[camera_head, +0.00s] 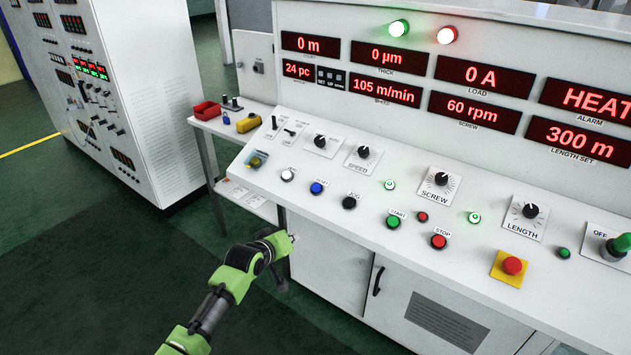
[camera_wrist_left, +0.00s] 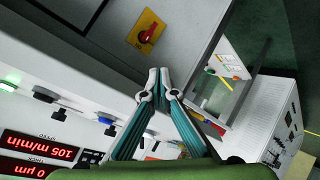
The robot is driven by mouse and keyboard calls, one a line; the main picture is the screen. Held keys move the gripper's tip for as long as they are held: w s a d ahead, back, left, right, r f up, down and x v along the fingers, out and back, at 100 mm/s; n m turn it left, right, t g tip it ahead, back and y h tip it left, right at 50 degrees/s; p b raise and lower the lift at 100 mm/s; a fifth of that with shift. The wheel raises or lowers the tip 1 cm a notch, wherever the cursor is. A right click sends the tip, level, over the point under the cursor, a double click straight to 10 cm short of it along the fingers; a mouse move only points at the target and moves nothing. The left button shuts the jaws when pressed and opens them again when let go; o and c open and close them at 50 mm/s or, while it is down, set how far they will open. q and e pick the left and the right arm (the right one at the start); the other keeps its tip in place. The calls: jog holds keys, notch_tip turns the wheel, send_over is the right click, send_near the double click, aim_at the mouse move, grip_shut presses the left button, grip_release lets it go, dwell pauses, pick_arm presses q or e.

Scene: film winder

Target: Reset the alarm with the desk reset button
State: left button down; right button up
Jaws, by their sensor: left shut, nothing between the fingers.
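A blue button (camera_head: 317,188) sits on the sloped desk panel in the head view, between a white button (camera_head: 288,174) and a black button (camera_head: 349,202). Its label is too small to read surely. The alarm display (camera_head: 583,100) reads HEAT in red at the right edge. My left gripper (camera_head: 292,238) is in front of the desk, below and left of the blue button, apart from it. In the left wrist view its fingertips (camera_wrist_left: 160,84) meet with nothing between them. My right gripper is out of view.
The desk (camera_head: 330,222) carries knobs, lit green lamps, start and stop buttons and a red emergency button (camera_head: 512,266). A side table (camera_head: 222,128) with a red bin (camera_head: 206,110) stands left of it. A tall cabinet (camera_head: 135,85) stands farther left. Open green floor lies between.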

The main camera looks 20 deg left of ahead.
aim_at(316, 188)
pick_arm(q)
jog(key=w+d+r+t+p, duration=0.1)
jog(key=w+r, duration=0.1)
jog(key=r, duration=0.9)
jog(key=w+r+n+t+h+p, duration=0.1)
jog(key=w+r, duration=0.1)
jog(key=r, duration=0.9)
jog(key=shift+w+d+r+t, duration=0.2)
jog(key=shift+w+d+t, duration=0.1)
jog(key=shift+w+d, duration=0.05)
jog(key=w+f+b, duration=0.1)
jog(key=f+b, duration=0.3)
jog(key=b, duration=0.1)
jog(key=w+d+f+b, duration=0.1)
jog(key=f+b, duration=0.1)
jog(key=shift+w+f+b, duration=0.2)
jog(key=shift+w+b, duration=0.1)
jog(key=shift+w, duration=0.05)
jog(key=shift+w+d+f+b, duration=0.2)
jog(key=shift+w+f+b, duration=0.2)
jog(key=shift+f, duration=0.35)
jog(key=shift+w, duration=0.1)
